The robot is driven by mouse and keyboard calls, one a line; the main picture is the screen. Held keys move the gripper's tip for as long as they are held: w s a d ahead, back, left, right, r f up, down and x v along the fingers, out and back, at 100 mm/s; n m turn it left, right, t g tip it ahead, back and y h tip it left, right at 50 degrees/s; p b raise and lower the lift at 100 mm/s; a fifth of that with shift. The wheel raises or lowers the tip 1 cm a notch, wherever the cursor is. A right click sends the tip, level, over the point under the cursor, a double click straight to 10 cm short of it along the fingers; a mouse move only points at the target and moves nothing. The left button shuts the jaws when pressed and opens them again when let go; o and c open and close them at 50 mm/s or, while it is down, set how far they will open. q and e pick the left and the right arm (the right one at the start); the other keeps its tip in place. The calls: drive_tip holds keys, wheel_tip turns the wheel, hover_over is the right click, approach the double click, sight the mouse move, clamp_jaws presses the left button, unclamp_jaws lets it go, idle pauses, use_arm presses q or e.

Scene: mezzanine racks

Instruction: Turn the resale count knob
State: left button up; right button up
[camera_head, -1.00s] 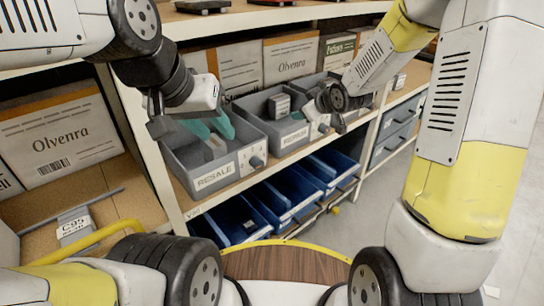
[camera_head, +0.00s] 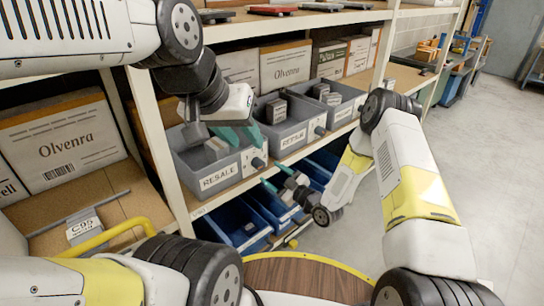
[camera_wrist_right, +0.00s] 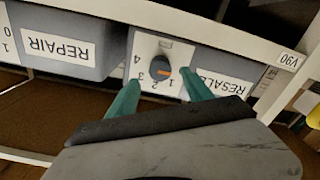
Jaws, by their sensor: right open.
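The grey RESALE bin (camera_head: 219,178) stands at the front of the shelf. Its count knob (camera_head: 258,163) is on a white plate at the right of its front. In the right wrist view the knob (camera_wrist_right: 160,76) is dark with an orange mark, among numerals 1 to 4 that appear upside down. My right gripper (camera_head: 275,177) is open just in front of the knob; its teal fingers (camera_wrist_right: 160,95) appear to either side of it, without clear contact.
The REPAIR bin (camera_head: 292,139) stands to the right, with its own knob. Blue bins (camera_head: 240,222) sit on the shelf below. Olvenra boxes (camera_head: 65,147) stand behind and left. Open floor (camera_head: 490,180) lies to the right.

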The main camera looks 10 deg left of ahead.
sight(262, 167)
drive_tip(key=x, duration=0.6)
drive_tip(key=shift+w+a, duration=0.15)
drive_tip(key=shift+c, duration=0.2)
clamp_jaws()
drive_tip(key=shift+m, duration=0.4)
drive_tip(key=m, duration=0.3)
drive_tip(key=shift+m, duration=2.5)
